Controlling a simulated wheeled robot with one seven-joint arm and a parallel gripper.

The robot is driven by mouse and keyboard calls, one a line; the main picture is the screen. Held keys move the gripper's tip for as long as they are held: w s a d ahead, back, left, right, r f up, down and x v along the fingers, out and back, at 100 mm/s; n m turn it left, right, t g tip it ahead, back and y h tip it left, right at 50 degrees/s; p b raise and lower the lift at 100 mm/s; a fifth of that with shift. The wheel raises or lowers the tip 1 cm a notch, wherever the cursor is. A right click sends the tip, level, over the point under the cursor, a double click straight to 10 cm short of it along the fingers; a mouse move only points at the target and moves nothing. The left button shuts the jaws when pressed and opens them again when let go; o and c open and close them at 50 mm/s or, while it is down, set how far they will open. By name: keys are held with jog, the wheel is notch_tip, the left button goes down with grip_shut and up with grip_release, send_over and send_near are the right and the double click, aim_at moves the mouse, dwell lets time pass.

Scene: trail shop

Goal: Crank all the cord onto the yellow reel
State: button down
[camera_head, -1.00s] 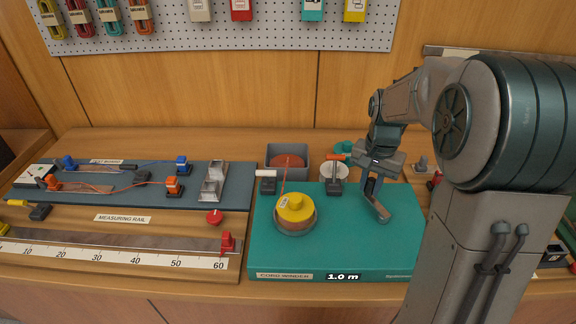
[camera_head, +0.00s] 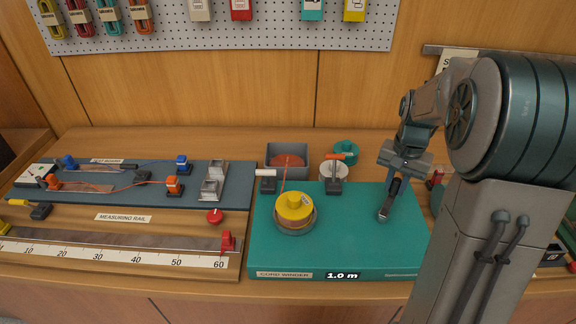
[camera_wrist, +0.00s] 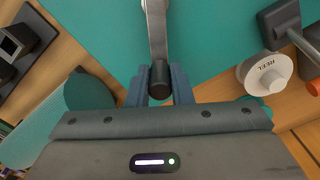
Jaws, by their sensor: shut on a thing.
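The yellow reel (camera_head: 294,205) sits in a round grey holder on the teal cord winder (camera_head: 340,245). An orange cord (camera_head: 283,178) runs to it from the grey bin (camera_head: 268,158), where an orange-red heap of cord (camera_head: 288,160) lies. The winder's display (camera_head: 342,275) reads 1.0 m. The grey crank arm (camera_head: 385,211) is at the winder's right; it also shows in the wrist view (camera_wrist: 157,35). My gripper (camera_head: 397,179) is shut on the dark crank handle (camera_wrist: 160,82), with one finger on each side. The handle is mostly hidden in the head view.
A white reel (camera_head: 333,170) and an orange-handled lever (camera_head: 336,158) stand behind the winder, with a white-handled lever (camera_head: 266,173) to their left. A teal reel (camera_head: 346,148) is farther back. The measuring rail (camera_head: 120,250) and a knot board (camera_head: 228,180) lie at the left.

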dwell(0.3)
jog(key=shift+s+d, duration=1.1)
jog(key=shift+s, duration=0.05)
jog(key=shift+s+d+b, duration=0.2)
jog(key=shift+s+b, duration=0.05)
jog(key=shift+s, duration=0.25)
jog(key=shift+s+d+b, duration=0.15)
jog(key=shift+s+b, duration=0.05)
jog(key=shift+s, duration=0.3)
jog(key=shift+s+d, duration=0.1)
jog(key=shift+s, duration=0.65)
jog(key=shift+s+a+b, duration=0.2)
jog(key=shift+s, duration=0.6)
jog(key=shift+s+a+b, duration=0.15)
jog(key=shift+s+a, duration=0.05)
jog(key=shift+s, duration=0.55)
jog(key=shift+a, duration=0.1)
